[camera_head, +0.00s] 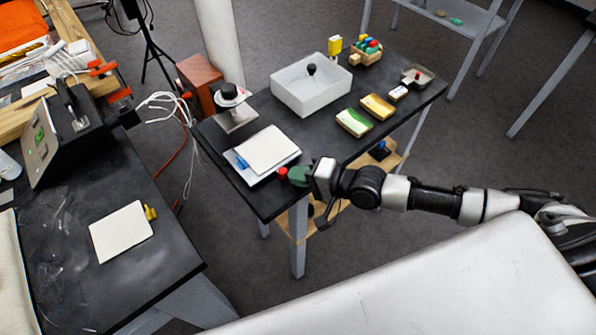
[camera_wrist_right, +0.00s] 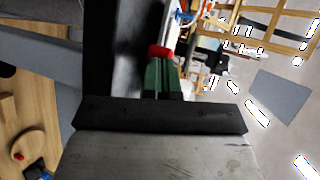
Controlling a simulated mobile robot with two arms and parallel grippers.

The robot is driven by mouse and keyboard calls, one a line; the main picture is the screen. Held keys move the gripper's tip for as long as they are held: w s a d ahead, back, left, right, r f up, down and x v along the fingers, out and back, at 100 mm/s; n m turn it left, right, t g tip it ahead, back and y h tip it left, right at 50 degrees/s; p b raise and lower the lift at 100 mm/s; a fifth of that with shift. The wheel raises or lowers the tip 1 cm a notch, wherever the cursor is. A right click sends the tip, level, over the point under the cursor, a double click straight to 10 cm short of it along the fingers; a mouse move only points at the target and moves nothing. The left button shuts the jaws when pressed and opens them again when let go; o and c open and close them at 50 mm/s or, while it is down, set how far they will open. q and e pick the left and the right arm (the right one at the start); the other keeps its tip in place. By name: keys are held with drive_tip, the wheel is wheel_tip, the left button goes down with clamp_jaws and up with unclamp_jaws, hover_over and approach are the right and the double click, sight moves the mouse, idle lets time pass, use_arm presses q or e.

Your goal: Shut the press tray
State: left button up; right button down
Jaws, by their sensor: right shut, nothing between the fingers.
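I cannot tell for certain which part is the press tray. A black machine with a pale front panel and a green display (camera_head: 41,146) stands on the left bench. A small device with a round black top (camera_head: 230,94) stands on the middle table. My right gripper (camera_head: 284,172) is shut and empty at that table's near edge, just right of a pale board (camera_head: 268,147) on a white sheet. My left gripper is not in view.
A pale board (camera_head: 121,232) lies on the left bench. Open floor separates the tables.

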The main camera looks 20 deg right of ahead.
sight(269, 149)
idle(0.3)
drive_tip(key=shift+w+a+f+b, duration=0.15)
drive_tip(key=shift+w+a+b, duration=0.05)
drive_tip(key=shift+w+b, duration=0.2)
drive_tip(key=w+a+b, duration=0.1)
drive_tip(key=w+b, duration=0.1)
drive_tip(key=w, duration=0.1)
drive_tip(key=w+a+b, duration=0.1)
drive_tip(key=w+b, duration=0.1)
drive_tip(key=w, duration=0.1)
drive_tip(key=w+a+b, duration=0.1)
drive_tip(key=w+b, duration=0.1)
drive_tip(key=w, duration=0.1)
drive_tip(key=shift+a+f, duration=0.15)
drive_tip(key=shift+w+a+b, duration=0.1)
drive_tip(key=shift+w+b, duration=0.25)
drive_tip(key=shift+w, duration=0.05)
drive_tip(key=shift+r, duration=0.45)
drive_tip(key=shift+r, duration=0.1)
